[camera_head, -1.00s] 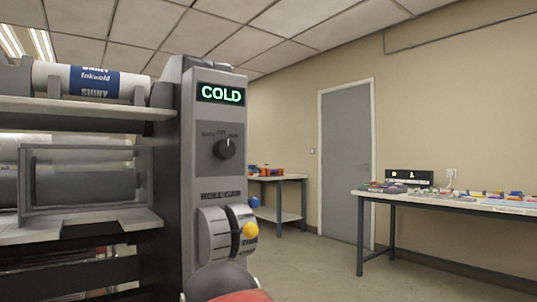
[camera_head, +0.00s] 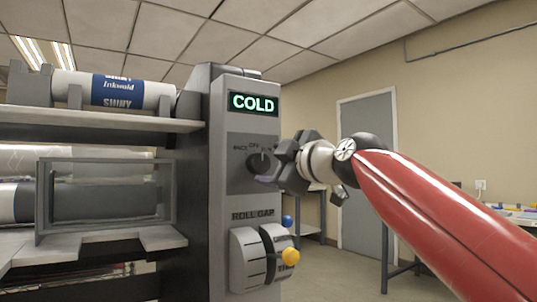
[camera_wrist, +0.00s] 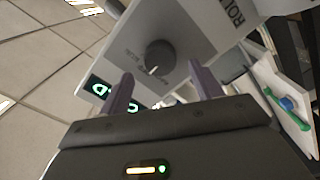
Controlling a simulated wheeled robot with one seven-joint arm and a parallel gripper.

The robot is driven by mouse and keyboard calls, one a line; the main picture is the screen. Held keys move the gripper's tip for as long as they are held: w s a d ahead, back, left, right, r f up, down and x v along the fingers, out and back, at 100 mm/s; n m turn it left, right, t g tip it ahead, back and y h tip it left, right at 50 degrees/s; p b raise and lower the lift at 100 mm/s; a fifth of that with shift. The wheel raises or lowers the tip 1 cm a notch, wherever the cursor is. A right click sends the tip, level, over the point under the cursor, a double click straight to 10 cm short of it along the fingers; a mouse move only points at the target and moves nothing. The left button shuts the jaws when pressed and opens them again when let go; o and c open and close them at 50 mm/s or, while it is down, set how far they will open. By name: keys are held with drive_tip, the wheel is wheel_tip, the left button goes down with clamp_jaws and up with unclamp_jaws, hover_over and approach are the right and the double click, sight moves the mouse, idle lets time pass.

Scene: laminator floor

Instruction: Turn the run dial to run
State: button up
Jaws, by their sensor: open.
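The run dial (camera_head: 258,163) is a dark round knob on the grey panel of the laminator, under the lit COLD display (camera_head: 254,103). The labels BACK and OFF show above it; the label to their right is partly hidden. Its setting is too small to tell in the head view. In the wrist view the dial (camera_wrist: 159,55) shows a white pointer mark. My gripper (camera_head: 266,179) is in front of the panel at the dial's right. In the wrist view its two fingers (camera_wrist: 165,88) are apart, with the dial beyond and between their tips. Nothing is held.
Rollers and a guard frame (camera_head: 105,203) fill the left. A table (camera_head: 515,215) stands at the right. A grey door (camera_head: 368,130) is behind my arm.

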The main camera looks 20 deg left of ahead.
sight(262, 163)
drive_tip(key=p+x, duration=0.2)
drive_tip(key=x, duration=0.1)
drive_tip(key=shift+w+a+r, duration=0.15)
drive_tip(key=shift+a, duration=0.05)
drive_tip(key=shift+w+a+f, duration=0.2)
drive_tip(key=shift+w+a, duration=0.15)
drive_tip(key=shift+a, duration=0.05)
drive_tip(key=c, duration=1)
